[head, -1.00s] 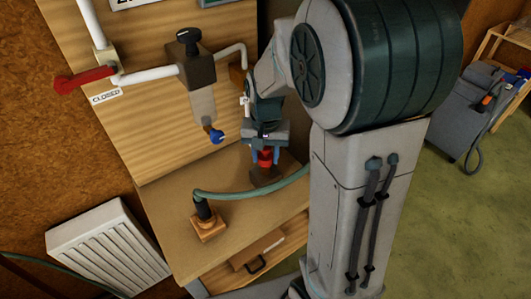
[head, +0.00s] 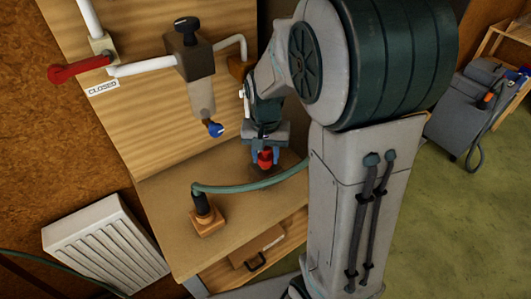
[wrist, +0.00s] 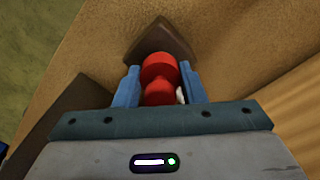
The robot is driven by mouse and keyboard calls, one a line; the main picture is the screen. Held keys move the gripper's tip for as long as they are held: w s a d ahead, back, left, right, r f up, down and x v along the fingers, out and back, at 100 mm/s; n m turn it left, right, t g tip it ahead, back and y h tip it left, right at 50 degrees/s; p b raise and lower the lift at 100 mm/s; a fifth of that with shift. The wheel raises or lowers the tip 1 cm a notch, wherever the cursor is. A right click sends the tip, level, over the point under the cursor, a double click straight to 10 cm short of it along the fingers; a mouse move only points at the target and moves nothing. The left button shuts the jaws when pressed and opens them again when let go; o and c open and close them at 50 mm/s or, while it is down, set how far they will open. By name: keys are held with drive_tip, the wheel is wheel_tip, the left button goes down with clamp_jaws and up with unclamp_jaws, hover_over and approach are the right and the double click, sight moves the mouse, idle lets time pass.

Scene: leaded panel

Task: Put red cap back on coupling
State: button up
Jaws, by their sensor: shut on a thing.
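The red cap (wrist: 160,72) is between the two blue fingers of my gripper (wrist: 158,88) in the wrist view. It has a rounded wide end and a narrower part. My gripper (head: 264,150) is shut on the cap (head: 265,159) above the right part of the wooden shelf in the head view. A dark brown block (wrist: 160,38) shows just beyond the cap in the wrist view; I cannot tell whether they touch. A black fitting (head: 203,206) on a green hose stands upright on a small wooden block at the shelf's front. I cannot tell whether this is the coupling.
A wooden backboard carries white pipes, a red lever (head: 78,70) by a "CLOSED" label, a brown valve body (head: 190,60) and a blue-ended outlet (head: 215,129). The green hose (head: 245,187) crosses the shelf (head: 165,195). A white radiator (head: 105,250) stands at left.

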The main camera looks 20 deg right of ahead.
sight(267, 154)
drive_tip(key=shift+f, duration=0.4)
drive_tip(key=o, duration=1)
drive_tip(key=shift+r, duration=0.15)
wheel_tip(267, 154, up, 14)
drive_tip(key=shift+b, duration=0.4)
drive_tip(key=shift+f, duration=0.2)
drive_tip(key=s+f+n+t, duration=0.3)
drive_tip(key=s+f+n, duration=0.1)
drive_tip(key=s, duration=1)
drive_tip(key=shift+s+f, duration=0.15)
drive_tip(key=shift+f, duration=0.4)
